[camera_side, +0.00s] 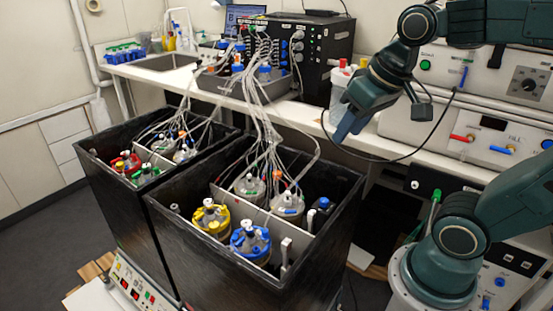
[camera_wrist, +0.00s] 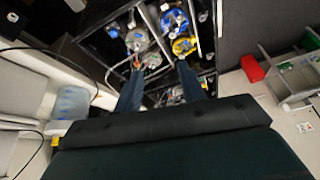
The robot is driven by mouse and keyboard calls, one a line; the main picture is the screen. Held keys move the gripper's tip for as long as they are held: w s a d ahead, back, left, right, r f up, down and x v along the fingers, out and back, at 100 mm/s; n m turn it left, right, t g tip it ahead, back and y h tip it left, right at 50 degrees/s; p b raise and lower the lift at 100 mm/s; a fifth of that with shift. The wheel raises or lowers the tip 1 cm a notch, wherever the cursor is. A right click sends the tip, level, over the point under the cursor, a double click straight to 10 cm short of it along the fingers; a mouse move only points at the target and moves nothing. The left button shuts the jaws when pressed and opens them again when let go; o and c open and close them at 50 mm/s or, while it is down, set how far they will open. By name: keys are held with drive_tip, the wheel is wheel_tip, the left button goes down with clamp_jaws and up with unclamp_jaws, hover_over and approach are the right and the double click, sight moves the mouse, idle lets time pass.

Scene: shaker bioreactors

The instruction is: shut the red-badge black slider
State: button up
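I cannot make out a black slider with a red badge in either view; it may be hidden or too small to tell. My gripper (camera_side: 347,124) hangs above the right rear of the near black shaker box in the side view, next to a clear container. In the wrist view my gripper (camera_wrist: 160,88) shows two blue fingers standing apart with nothing between them. It is open and touches nothing that I can see. On the right equipment panel, a red handle (camera_side: 462,138) and a blue handle (camera_side: 502,150) show in the side view.
The near shaker box (camera_side: 250,285) holds yellow- and blue-collared vessels; the left box (camera_side: 115,195) holds red and green ones. Tubes (camera_side: 262,110) rise to the black controller (camera_side: 325,45). A clear container (camera_side: 340,92) stands by my gripper. A black cable loops below it.

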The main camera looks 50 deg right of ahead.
drive_tip(key=w+d+f+m+g, duration=0.35)
drive_tip(key=w+d+m, duration=0.45)
drive_tip(key=w+d, duration=0.65)
drive_tip(key=w+d+f+m+g, duration=0.1)
drive_tip(key=d+f+m, duration=0.6)
drive_tip(key=d+f, duration=0.8)
drive_tip(key=d, duration=0.4)
drive_tip(key=shift+w+y, duration=0.3)
drive_tip(key=shift+w, duration=0.1)
drive_tip(key=shift+d+f, duration=0.1)
wheel_tip(320, 180, down, 14)
drive_tip(key=shift+r, duration=0.2)
clamp_jaws()
